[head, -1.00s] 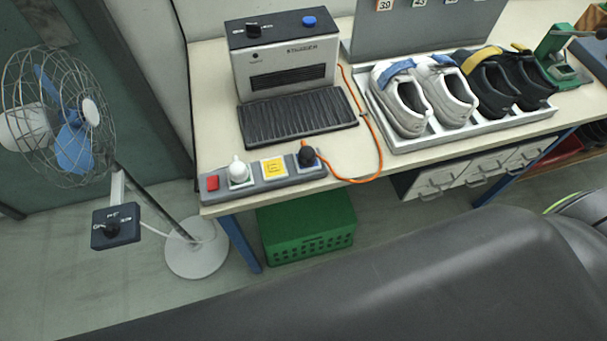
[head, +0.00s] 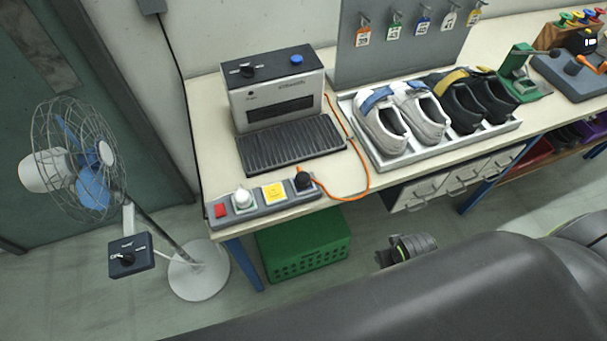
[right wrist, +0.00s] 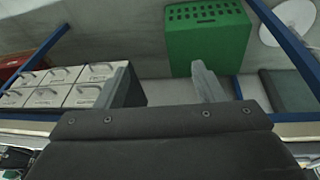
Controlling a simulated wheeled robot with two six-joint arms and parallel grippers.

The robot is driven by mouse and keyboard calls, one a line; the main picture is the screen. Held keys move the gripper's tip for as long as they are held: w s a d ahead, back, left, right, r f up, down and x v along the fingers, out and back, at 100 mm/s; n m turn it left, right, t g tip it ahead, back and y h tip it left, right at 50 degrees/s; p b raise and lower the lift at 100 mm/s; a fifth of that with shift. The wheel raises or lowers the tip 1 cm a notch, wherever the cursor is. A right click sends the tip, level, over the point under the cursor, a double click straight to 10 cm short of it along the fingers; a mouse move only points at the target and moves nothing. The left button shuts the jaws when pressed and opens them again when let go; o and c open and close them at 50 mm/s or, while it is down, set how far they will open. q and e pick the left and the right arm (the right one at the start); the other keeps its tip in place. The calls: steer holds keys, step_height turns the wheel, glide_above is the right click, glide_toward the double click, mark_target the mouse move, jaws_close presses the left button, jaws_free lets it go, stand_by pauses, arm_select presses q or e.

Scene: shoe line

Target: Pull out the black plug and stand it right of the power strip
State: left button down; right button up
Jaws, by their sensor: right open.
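The black plug (head: 303,182) is upright in the right end socket of the grey power strip (head: 258,204), with an orange cable running from it. The strip lies along the front left edge of the bench in the head view. A white plug (head: 242,198) stands in the strip, left of a yellow socket cover (head: 273,194); a red switch (head: 221,211) is at its left end. My right gripper (right wrist: 160,84) is open and empty in the right wrist view, apart from the plug. My left gripper is not in view.
A grey heater-like machine (head: 275,90) stands behind the strip. A shoe tray (head: 400,158) is further right, with the orange cable (head: 366,180) looping between. A green crate (head: 305,255) is below; a fan (head: 75,160) stands left.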

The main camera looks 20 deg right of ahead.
steer(key=w+a+r+p, duration=0.2)
steer(key=w+r, duration=0.1)
steer(key=r, duration=0.6)
step_height(320, 180, up, 5)
steer(key=g+y+p, duration=0.1)
steer(key=g+y, duration=0.1)
steer(key=g, duration=0.1)
glide_above(303, 176)
steer(key=shift+s+d+n, duration=0.3)
steer(key=shift+d+n, duration=0.05)
steer(key=shift+n, duration=0.05)
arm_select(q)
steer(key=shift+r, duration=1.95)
arm_select(e)
steer(key=shift+w+a+r, duration=0.35)
steer(key=shift+f, duration=0.15)
step_height(303, 176, down, 7)
steer(key=shift+f+b, duration=0.2)
steer(key=shift+b, duration=0.4)
steer(key=shift+f+b, duration=0.3)
steer(key=shift+f, duration=0.4)
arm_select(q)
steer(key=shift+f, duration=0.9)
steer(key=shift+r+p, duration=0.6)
